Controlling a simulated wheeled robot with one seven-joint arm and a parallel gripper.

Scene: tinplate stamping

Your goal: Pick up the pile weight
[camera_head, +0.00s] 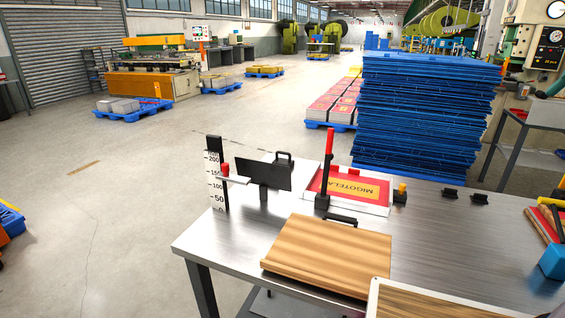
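I cannot tell for sure which thing is the pile weight. A black piece with a loop handle (283,157) stands at the back left of the metal table, partly hidden behind a dark upright plate (263,174). Another black bar handle (341,219) shows at the back edge of a wood-grained slab (325,258) near the table's front; whether it is fixed to the slab is unclear. My gripper is not in view.
The metal table (440,240) also bears a height gauge (217,178), a red-topped post (328,160), a red and yellow printed sheet (350,186), a blue block (552,260) and a pale-rimmed tray (372,303). Blue stacked pallets (425,115) stand behind. The table's middle right is clear.

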